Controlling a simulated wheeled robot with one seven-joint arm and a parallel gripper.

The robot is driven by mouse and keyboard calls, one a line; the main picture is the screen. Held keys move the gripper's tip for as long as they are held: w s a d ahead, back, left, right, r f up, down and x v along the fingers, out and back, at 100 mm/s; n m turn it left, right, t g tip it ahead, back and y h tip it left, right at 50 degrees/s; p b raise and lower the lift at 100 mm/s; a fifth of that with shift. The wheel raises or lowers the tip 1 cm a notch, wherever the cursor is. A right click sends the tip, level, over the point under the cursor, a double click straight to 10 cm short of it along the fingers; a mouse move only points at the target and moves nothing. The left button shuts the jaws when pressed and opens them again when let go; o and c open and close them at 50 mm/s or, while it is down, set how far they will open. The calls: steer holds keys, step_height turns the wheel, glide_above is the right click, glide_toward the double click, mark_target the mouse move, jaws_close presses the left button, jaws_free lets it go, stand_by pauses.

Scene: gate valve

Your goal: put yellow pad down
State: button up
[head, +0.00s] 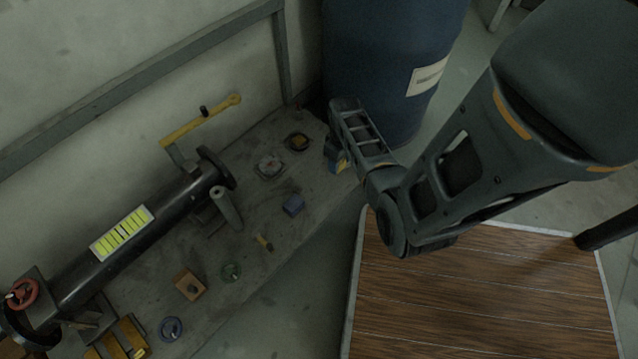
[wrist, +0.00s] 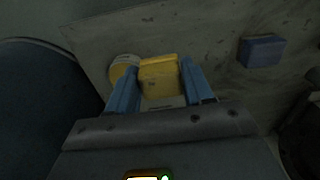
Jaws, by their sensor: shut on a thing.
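A yellow pad (wrist: 159,78) is held between the two blue fingers of my gripper (wrist: 160,86) in the wrist view. In the head view my gripper (head: 340,160) hangs over the far right end of the grey bench (head: 318,180), beside the blue barrel. A little of the pad (head: 343,164) shows there, partly hidden by the gripper. The gap between pad and bench top is hard to judge.
A round yellowish thing (wrist: 121,67) lies just left of the pad in the wrist view. The bench bears a blue block (head: 292,205), a round gauge (head: 270,166) and a dark dish (head: 297,141). The barrel (head: 385,60) stands close behind. A black pipe (head: 170,205) runs along the bench.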

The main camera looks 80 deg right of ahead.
steer(key=b, duration=0.2)
glide_above(319, 187)
step_height(319, 187, down, 4)
steer(key=shift+d+r, duration=0.1)
steer(key=shift+f+b, duration=1.35)
steer(key=shift+f, duration=0.65)
steer(key=shift+f, duration=0.15)
steer(key=o, duration=1)
